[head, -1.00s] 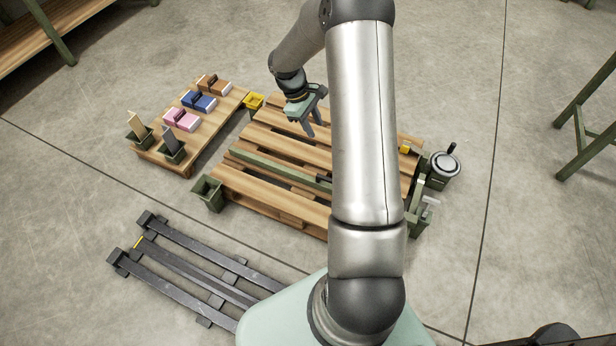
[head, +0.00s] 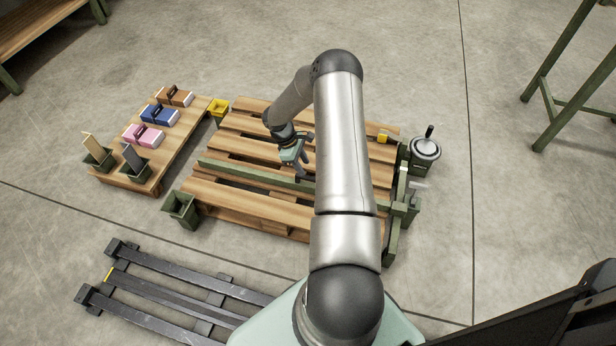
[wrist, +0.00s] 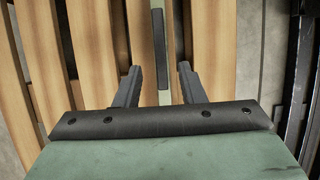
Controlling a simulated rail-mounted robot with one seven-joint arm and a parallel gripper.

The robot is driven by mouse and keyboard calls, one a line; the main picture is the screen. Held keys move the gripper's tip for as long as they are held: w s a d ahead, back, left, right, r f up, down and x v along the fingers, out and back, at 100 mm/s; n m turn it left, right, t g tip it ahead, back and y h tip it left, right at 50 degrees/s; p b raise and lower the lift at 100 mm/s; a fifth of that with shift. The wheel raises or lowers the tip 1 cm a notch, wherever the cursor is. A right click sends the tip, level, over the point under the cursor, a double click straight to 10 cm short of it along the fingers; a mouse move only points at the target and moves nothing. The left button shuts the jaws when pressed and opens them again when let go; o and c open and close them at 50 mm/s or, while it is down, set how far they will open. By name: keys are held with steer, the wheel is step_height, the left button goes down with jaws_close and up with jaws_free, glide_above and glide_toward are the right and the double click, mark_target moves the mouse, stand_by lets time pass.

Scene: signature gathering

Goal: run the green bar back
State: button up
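The green bar (head: 245,172) lies across the slatted wooden bench (head: 262,207) in the head view, its right part hidden behind my arm. In the wrist view the green bar (wrist: 163,97) runs up the middle and carries a black grip (wrist: 157,45). My gripper (head: 303,176) is low over the bar in the head view. In the wrist view my gripper (wrist: 160,67) is open and empty, one finger on each side of the bar's line. I cannot tell its height above the bar.
A low table (head: 178,138) with books and card holders stands at left. A round silver-topped device (head: 426,149) stands at right. A dark rack (head: 180,283) lies in front.

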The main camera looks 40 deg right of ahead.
mark_target(310, 178)
steer(key=b+x, duration=0.1)
steer(key=x, duration=0.5)
